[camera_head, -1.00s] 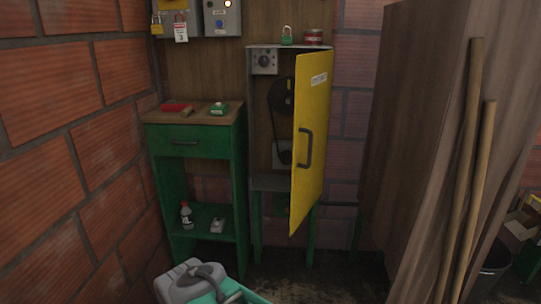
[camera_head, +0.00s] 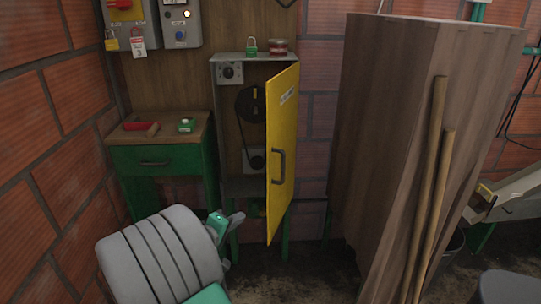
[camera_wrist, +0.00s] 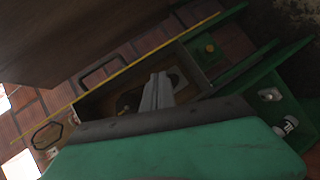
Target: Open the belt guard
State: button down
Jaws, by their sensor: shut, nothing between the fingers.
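The belt guard is a yellow door (camera_head: 284,150) on a grey cabinet (camera_head: 228,110). It stands swung open, hinged on the right, with a dark handle (camera_head: 280,166) near its free edge. Black pulleys (camera_head: 248,104) and a belt show inside. My gripper (camera_head: 236,218) is low in front of the cabinet, left of the door and apart from the handle as far as I can see; my arm partly hides it. In the wrist view, the shut, empty fingers (camera_wrist: 158,90) appear in front of the cabinet opening, and the door shows edge-on (camera_wrist: 150,57).
A green workbench (camera_head: 160,160) with a red object and a small green item stands left of the cabinet. A green padlock (camera_head: 251,46) and a red tin (camera_head: 278,48) sit on the cabinet. Floor between is clear.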

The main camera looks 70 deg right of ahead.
jog(key=s+d+r+n+g+h+p, duration=0.1)
jog(key=s+d+r+n+g+h, duration=0.1)
jog(key=s+d+r+h, duration=0.4)
jog(key=y, duration=0.3)
send_near(273, 178)
jog(key=s+d+r, duration=0.2)
jog(key=d, duration=0.1)
jog(key=s+d+r, duration=0.1)
jog(key=d, duration=0.1)
jog(key=shift+s+d, duration=0.2)
jog(key=shift+s, duration=0.1)
jog(key=shift+s, duration=0.1)
